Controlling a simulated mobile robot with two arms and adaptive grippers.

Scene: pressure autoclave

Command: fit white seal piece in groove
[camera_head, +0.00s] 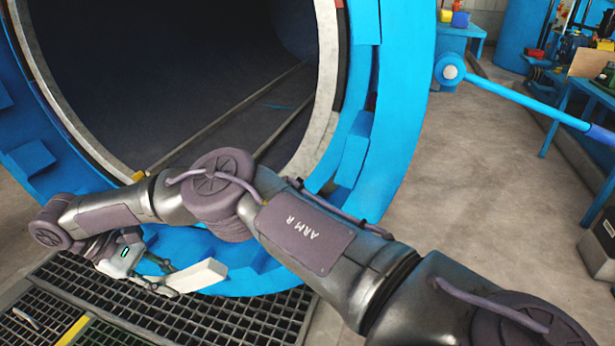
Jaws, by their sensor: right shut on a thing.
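My right gripper (168,278) is at the lower left, low in front of the autoclave's blue rim. It is shut on a white seal piece (203,276), a short pale bar that points to the right. The piece is over the lower part of the blue rim (395,110); I cannot tell whether it touches it. A pale ring (327,75) lines the round opening. My right arm crosses the lower part of the ring and hides it, so I cannot make out the groove there. My left gripper is not in view.
The dark chamber (170,75) has rails inside. A black floor grating (230,320) lies below the rim. A blue bar (530,103) juts out at the right. Blue tables with items (575,90) stand at the back right. The concrete floor (480,190) between is clear.

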